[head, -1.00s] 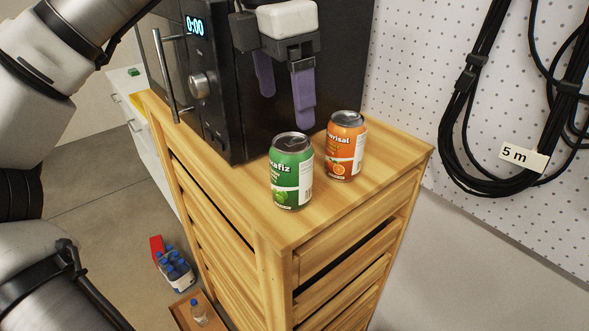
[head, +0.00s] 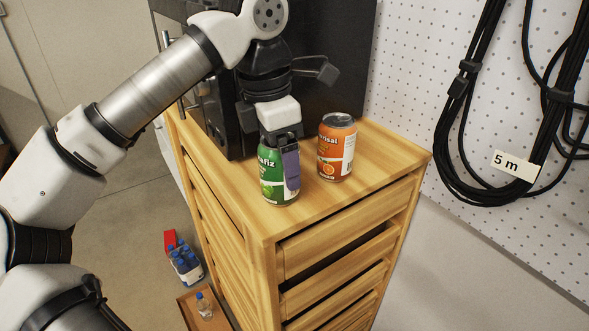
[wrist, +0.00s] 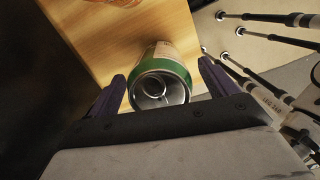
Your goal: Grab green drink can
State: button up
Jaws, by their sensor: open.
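The green drink can (head: 272,180) stands upright on top of the wooden drawer cabinet, near its front left edge. My gripper (head: 280,170) is lowered over it, and a purple finger crosses the can's right side in the head view. In the wrist view the can's silver top and green side (wrist: 160,82) show between the two spread purple fingers (wrist: 160,92). The fingers look apart from the can, with a gap on each side. My gripper is open. The can's upper part is partly hidden by my gripper in the head view.
An orange can (head: 337,150) stands close to the right of the green can. A black microwave (head: 335,45) is behind, on the wooden cabinet (head: 385,165). A pegboard wall with black cables (head: 455,130) is to the right. Bottles (head: 185,262) are on the floor at left.

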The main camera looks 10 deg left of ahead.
jog(key=shift+d+f, duration=0.1)
jog(key=shift+f, duration=0.85)
jog(key=shift+c, duration=0.5)
jog(key=c, duration=1.2)
